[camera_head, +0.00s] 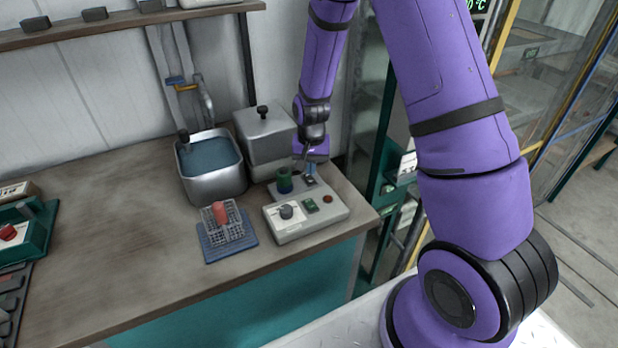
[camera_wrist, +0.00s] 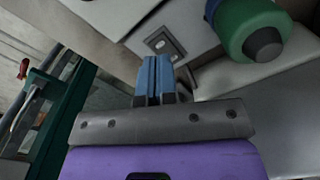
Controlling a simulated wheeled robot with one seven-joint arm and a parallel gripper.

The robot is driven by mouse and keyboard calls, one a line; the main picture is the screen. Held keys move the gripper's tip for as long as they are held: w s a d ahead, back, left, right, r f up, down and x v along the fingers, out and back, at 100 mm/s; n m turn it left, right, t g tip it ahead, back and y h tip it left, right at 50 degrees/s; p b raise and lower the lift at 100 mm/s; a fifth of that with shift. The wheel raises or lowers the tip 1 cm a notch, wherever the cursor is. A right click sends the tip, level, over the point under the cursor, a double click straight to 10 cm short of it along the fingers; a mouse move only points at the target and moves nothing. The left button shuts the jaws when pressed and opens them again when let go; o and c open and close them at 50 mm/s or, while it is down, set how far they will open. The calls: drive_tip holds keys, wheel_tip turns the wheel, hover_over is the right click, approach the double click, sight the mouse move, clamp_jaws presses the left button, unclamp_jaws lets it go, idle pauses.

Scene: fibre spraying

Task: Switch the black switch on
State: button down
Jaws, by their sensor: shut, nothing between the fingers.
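The black switch (camera_head: 309,180) sits on a grey base (camera_head: 290,190) near the back right of the workbench, beside an upright green cylinder (camera_head: 285,180). In the wrist view the black switch (camera_wrist: 165,44) shows as a small dark rocker in a rectangular plate on a light surface. I cannot tell which way it is tipped. My gripper (camera_head: 309,168) points down just above the switch. In the wrist view my gripper (camera_wrist: 155,62) has its blue fingertips together, empty, close to the plate's edge. I cannot tell whether they touch it. The green cylinder (camera_wrist: 250,25) is at the upper right.
A control box (camera_head: 306,219) with a knob and buttons stands in front of the switch base. A wire rack (camera_head: 228,230) with a red item, a metal bath (camera_head: 227,185) and a lidded metal box (camera_head: 262,138) stand close by.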

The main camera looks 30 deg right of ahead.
drive_tip(key=shift+r, duration=2.1)
wheel_tip(320, 180, up, 11)
drive_tip(key=n+t, duration=0.1)
hover_over(311, 181)
drive_tip(key=s, duration=0.3)
drive_tip(key=s+r+n+t, duration=0.1)
drive_tip(key=s+r+n, duration=0.1)
drive_tip(key=s+r, duration=0.5)
drive_tip(key=s+r+n+t, duration=0.3)
drive_tip(key=s+r, duration=1)
drive_tip(key=s, duration=0.5)
drive_tip(key=shift+a+r, duration=0.15)
drive_tip(key=shift+a, duration=0.25)
drive_tip(key=c, duration=1.8)
unclamp_jaws()
